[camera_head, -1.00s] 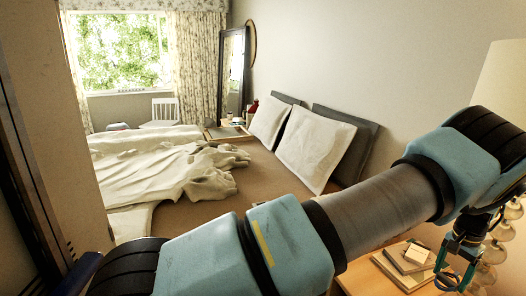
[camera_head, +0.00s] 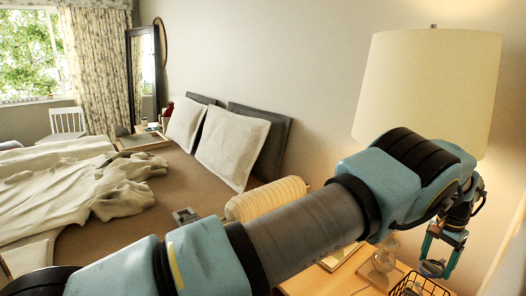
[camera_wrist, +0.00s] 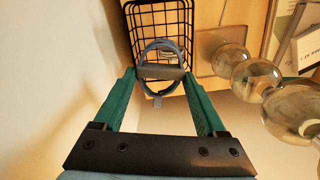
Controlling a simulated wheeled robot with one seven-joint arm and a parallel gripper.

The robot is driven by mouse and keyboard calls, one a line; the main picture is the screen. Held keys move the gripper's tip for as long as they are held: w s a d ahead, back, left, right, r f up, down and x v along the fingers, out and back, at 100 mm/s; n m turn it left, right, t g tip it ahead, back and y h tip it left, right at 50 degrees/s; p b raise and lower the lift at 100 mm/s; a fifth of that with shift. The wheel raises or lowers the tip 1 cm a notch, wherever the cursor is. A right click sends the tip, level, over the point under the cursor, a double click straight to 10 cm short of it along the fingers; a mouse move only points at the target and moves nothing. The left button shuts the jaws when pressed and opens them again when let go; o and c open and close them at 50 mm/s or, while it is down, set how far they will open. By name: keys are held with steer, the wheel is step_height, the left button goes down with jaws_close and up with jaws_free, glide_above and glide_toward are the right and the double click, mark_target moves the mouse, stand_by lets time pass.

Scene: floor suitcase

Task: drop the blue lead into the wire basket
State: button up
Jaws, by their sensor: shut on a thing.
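My gripper (camera_head: 445,240) hangs at the right of the head view. In the wrist view its two green fingers (camera_wrist: 161,77) are closed on the blue lead (camera_wrist: 160,71), a small grey-blue coil with a darker band across it. The lead also shows below the fingers in the head view (camera_head: 432,268). The black wire basket (camera_wrist: 160,8) is beyond the coil in the wrist view, and the coil overlaps its near edge there. In the head view the basket (camera_head: 418,287) is at the bottom edge, partly cut off, below the lead. The gap between them is hard to judge.
A lamp with a large cream shade (camera_head: 428,85) stands behind my arm. Its base of glass balls (camera_wrist: 250,80) is close to the right of the gripper in the wrist view. A wooden bedside top (camera_head: 300,280) is below. The bed (camera_head: 195,200) lies to the left.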

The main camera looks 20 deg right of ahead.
steer(key=shift+d+f+b, duration=0.15)
steer(key=shift+f+b, duration=1.15)
steer(key=shift+f, duration=1.55)
steer(key=o, duration=1.3)
steer(key=shift+r, duration=0.1)
